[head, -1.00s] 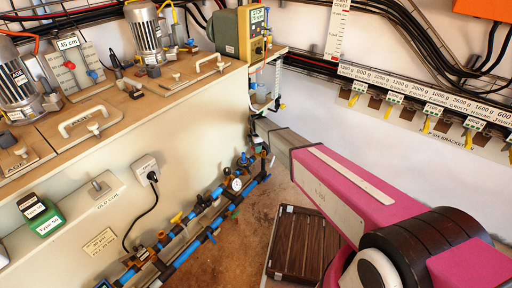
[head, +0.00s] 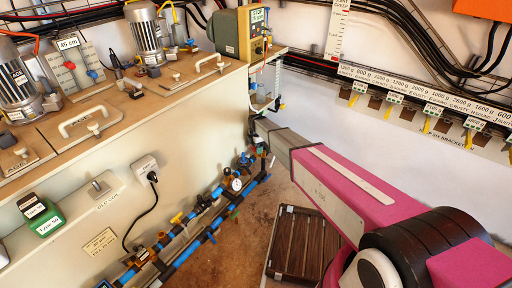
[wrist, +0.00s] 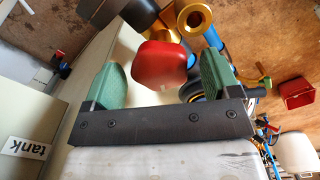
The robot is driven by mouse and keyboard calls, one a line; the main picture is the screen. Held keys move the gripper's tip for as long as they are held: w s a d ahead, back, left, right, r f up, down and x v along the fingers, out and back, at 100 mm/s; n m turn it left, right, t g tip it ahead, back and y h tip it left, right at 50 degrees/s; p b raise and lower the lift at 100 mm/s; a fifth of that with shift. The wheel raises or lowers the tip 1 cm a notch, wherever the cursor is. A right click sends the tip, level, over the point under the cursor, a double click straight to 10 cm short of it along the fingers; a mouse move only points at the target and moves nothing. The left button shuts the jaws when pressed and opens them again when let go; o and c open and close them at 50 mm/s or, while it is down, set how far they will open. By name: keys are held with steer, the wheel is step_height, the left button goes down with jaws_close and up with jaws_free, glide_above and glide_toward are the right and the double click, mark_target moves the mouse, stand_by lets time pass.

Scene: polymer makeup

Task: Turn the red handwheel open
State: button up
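A red handwheel (wrist: 162,68), with a rounded-square face, shows in the wrist view between the two green fingers of my gripper (wrist: 163,75). Gaps show on both sides of it, so my gripper is open and not touching it at the sides. How deep the handwheel sits between the fingers is hard to tell. In the head view my arm reaches to the far end of the cream bench front; the fingers and the handwheel cannot be made out there.
Brass and blue pipework (wrist: 195,18) lies close beyond the handwheel. A second red part (wrist: 297,93) is at the right. In the head view, blue pipes with a gauge (head: 236,184) run along the bench's foot. A dark slatted crate (head: 298,244) stands on the floor.

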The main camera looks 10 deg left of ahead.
step_height(320, 180, up, 11)
stand_by(0.6)
steer(key=shift+f, duration=0.1)
steer(key=shift+d, duration=0.1)
